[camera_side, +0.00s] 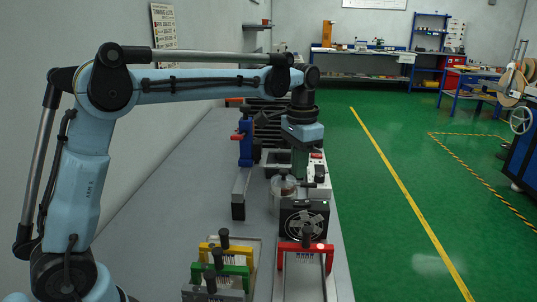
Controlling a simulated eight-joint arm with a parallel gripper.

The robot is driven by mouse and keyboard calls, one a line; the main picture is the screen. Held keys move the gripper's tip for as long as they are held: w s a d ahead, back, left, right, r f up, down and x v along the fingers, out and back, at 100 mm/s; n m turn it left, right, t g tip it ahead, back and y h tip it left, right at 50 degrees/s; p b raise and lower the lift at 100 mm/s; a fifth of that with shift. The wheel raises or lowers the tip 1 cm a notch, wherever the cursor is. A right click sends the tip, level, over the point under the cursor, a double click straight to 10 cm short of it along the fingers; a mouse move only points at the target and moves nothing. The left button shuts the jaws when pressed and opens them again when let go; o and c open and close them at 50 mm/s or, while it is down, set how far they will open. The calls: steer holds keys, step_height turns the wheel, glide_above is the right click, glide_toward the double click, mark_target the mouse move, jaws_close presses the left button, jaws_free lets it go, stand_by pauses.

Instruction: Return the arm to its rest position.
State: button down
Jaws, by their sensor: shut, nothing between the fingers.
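My arm (200,85) stretches from the lower left across the bench, bent at the elbow, with its forearm roughly level. My gripper (300,170) hangs down from the wrist (303,130) over the right part of the bench. It is shut and shows nothing held. Its fingertips are small in this view, and I cannot tell their exact gap to the equipment around and below them.
On the grey bench (205,165) stand a blue upright fixture (242,160), a clear jar (283,187) and a black box with a round fan-like front (304,222). Yellow (213,246), green (235,270) and red (306,247) handled frames stand in front. Green floor lies open right.

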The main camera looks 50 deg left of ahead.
steer(key=shift+r, duration=0.1)
steer(key=s+f+n+t, duration=0.3)
steer(key=s+t, duration=0.4)
steer(key=s, duration=1)
steer(key=shift+f, duration=0.55)
